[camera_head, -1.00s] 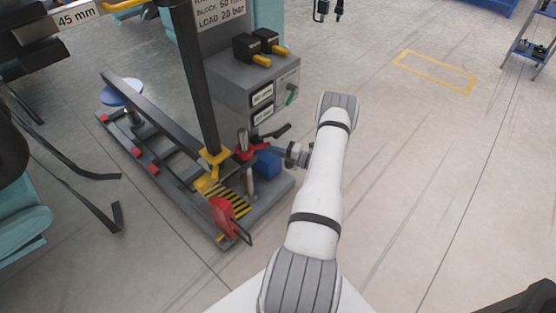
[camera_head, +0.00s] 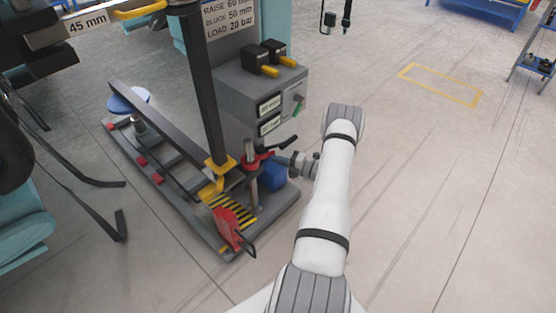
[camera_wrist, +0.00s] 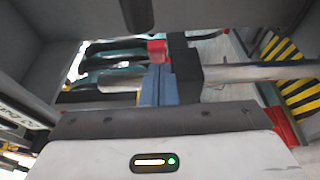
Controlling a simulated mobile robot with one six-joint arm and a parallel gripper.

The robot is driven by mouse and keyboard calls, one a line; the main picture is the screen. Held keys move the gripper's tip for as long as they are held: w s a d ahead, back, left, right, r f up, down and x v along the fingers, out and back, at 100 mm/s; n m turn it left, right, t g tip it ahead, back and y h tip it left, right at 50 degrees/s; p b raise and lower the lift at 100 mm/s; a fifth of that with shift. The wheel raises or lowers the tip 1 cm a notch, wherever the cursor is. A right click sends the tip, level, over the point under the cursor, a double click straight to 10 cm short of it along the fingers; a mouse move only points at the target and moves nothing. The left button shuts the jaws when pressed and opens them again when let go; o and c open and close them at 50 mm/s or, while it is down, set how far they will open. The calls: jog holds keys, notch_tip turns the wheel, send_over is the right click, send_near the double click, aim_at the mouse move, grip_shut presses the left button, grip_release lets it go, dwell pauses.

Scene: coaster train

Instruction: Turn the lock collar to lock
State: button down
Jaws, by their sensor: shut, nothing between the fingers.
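The red lock collar (camera_head: 250,160) sits around an upright metal post on the grey base of the jack rig. A black lever (camera_head: 279,147) reaches out from near it to the right. My gripper (camera_head: 283,161) comes in from the right, with its tips close to the collar and just below the lever. Its fingers are shut and empty. In the wrist view, my gripper (camera_wrist: 168,85) lies across the metal post (camera_wrist: 265,72), with a red part (camera_wrist: 157,49) just beyond. I cannot tell whether the fingers touch the collar or the lever.
A blue block (camera_head: 273,178) stands close beside the post. A grey control box (camera_head: 262,88) with black and yellow handles stands behind. A dark upright bar (camera_head: 206,95) rises left of the collar. A red part (camera_head: 226,227) sits at the front. Floor to the right is clear.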

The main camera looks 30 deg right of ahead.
jog(key=p+v, duration=0.2)
jog(key=v, duration=1.1)
jog(key=shift+s+a, duration=0.2)
jog(key=shift+a, duration=0.1)
jog(key=w+a+r+n+g+y+p, duration=0.1)
jog(key=a+r+n+g+p, duration=0.2)
jog(key=a+r+n, duration=0.35)
jog(key=w+a+r+n+g+y+p, duration=0.1)
jog(key=w+a+r+n+g+p, duration=0.15)
jog(key=r, duration=0.75)
jog(key=w+a+r+n+g+y+p, duration=0.1)
jog(key=a+r+n+g+p, duration=0.1)
jog(key=a+r+n+g, duration=0.45)
jog(key=s+a+r+n+g+h+p, duration=0.25)
jog(key=a+r+n, duration=0.35)
jog(key=r, duration=0.4)
jog(key=s+a+r+n+g+h+p, duration=0.1)
jog(key=s+a+r+n+p, duration=0.3)
jog(key=r, duration=0.5)
jog(key=s+a+r+n+t+h+p, duration=0.1)
jog(key=s+a+r+n+h+p, duration=0.3)
jog(key=s+r+n, duration=0.3)
jog(key=s+a+r+n+t+h+p, duration=0.2)
jog(key=s+a+r+n+h+p, duration=0.3)
jog(key=r+n, duration=0.9)
jog(key=s+n+p, duration=0.1)
jog(key=s+p, duration=0.1)
jog(key=s, duration=0.1)
jog(key=shift+s+a, duration=0.15)
jog(key=shift+s, duration=0.1)
